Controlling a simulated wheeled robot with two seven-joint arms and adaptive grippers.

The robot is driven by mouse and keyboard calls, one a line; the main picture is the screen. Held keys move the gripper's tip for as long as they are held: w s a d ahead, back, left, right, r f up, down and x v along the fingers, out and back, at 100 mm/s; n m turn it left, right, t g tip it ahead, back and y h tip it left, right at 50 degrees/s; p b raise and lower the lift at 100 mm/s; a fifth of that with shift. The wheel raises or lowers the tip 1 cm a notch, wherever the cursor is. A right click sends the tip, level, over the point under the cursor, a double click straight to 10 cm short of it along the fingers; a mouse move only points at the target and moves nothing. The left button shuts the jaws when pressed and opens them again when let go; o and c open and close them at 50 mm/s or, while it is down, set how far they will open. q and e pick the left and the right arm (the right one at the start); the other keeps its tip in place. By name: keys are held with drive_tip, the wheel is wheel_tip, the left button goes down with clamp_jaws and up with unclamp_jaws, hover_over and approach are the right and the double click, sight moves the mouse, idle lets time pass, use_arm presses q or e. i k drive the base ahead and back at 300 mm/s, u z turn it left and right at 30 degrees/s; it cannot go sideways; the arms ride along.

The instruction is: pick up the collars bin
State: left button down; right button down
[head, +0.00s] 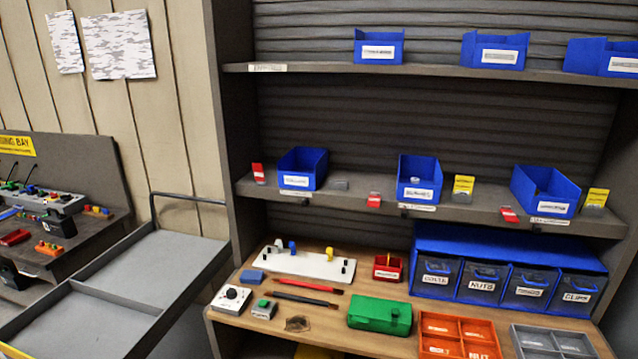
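Several blue open bins with white labels stand on the shelf unit. The middle shelf holds a left bin (303,168), a centre bin (419,177) with a pale round piece in it, and a right bin (545,190). The top shelf holds a left bin (378,46), a middle bin (495,50) and a right one (602,56) cut by the picture edge. Their labels are too small to read, so I cannot tell which is the collars bin. Neither of my grippers is in view.
The lower bench carries a green case (380,315), an orange divided tray (459,335), a blue drawer unit (508,281) and a white board (308,262). Red and yellow tags stand beside the middle-shelf bins. A grey cart (150,273) with empty trays stands at left.

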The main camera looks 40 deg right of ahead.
sight(303, 167)
drive_tip(key=i, duration=0.45)
drive_tip(key=z, duration=1.45)
